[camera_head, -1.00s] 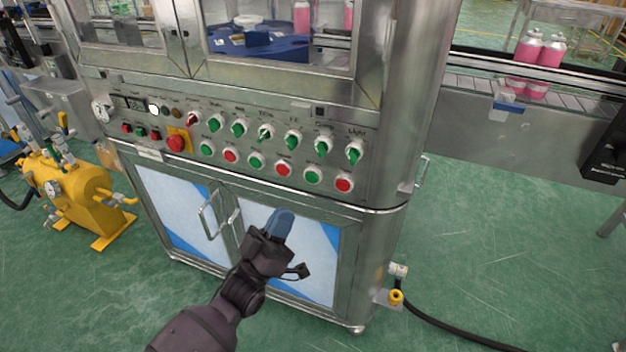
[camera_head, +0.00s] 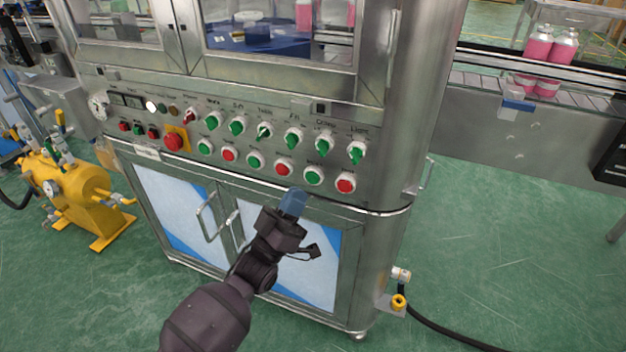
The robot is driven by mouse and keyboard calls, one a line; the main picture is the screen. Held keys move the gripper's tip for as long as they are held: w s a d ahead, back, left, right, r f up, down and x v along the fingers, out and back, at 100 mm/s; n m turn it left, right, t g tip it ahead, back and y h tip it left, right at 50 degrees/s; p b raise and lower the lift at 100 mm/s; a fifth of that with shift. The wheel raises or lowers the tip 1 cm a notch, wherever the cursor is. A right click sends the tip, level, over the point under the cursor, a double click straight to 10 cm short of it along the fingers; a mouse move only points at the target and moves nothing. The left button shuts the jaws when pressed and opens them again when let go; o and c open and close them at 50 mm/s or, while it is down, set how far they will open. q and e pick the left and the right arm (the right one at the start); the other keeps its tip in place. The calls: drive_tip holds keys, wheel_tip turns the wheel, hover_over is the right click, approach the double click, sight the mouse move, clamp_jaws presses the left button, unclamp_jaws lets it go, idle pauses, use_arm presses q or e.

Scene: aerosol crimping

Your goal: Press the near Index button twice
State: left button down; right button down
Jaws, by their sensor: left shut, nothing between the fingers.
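The control panel (camera_head: 104,133) on the steel machine carries a lower row of green and red push buttons. At its right end are a green button (camera_head: 314,175) and a red button (camera_head: 345,183). The print by the lower buttons is too small to tell which one is Index. My left gripper (camera_head: 293,203) has blue fingertips, shut and empty. In the picture its tips are just below the right-hand green button, with a visible gap between them. Whether the tips touch the panel's lower edge cannot be told. My right gripper is not in view.
Green selector knobs (camera_head: 293,139) line the upper row. A red emergency button (camera_head: 173,142) sits on a yellow plate at left. Cabinet doors with a handle (camera_head: 206,219) are below. Pink cans (camera_head: 539,44) stand on the conveyor at right. A yellow tank (camera_head: 75,190) stands at left.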

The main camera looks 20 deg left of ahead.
sight(312, 178)
use_arm(q)
drive_tip(key=w, duration=0.2)
drive_tip(key=shift+w, duration=0.3)
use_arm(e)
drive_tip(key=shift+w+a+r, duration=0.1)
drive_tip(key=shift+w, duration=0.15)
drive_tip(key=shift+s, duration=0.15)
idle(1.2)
